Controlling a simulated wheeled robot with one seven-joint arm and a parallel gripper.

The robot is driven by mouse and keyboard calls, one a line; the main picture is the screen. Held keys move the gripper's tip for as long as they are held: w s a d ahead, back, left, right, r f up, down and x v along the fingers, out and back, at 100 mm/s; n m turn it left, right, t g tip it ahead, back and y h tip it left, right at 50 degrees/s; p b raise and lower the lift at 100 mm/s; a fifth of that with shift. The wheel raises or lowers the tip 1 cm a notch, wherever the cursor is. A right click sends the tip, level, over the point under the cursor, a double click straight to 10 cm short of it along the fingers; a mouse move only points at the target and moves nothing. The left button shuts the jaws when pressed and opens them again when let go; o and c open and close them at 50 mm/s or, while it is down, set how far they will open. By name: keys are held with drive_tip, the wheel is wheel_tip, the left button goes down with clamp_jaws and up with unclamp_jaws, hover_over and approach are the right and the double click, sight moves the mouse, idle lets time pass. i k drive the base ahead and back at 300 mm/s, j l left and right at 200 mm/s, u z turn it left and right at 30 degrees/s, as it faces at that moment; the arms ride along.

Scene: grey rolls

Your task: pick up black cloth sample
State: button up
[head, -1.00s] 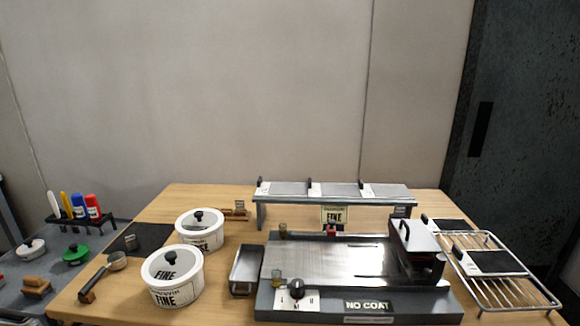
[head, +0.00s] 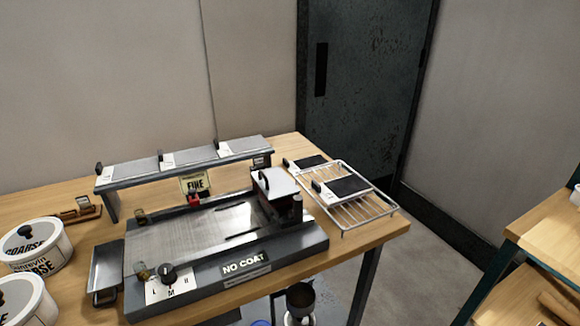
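Two black cloth samples with white end labels and small black clips show at the right of the table. The nearer black cloth sample (head: 348,187) lies on the wire rack (head: 372,211). The farther black cloth sample (head: 309,162) lies at the rack's back left end; I cannot tell whether it rests wholly on the rack. My gripper is not in view.
A grey coating machine (head: 190,236) marked NO COAT stands left of the rack. Behind it is a raised shelf (head: 138,180) with grey samples. White pots (head: 38,251) stand at left. Floor (head: 425,255) is clear between the wooden table (head: 382,232) and a right-hand bench (head: 545,232).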

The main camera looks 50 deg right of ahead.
sight(336, 190)
drive_tip(key=z, duration=1.05)
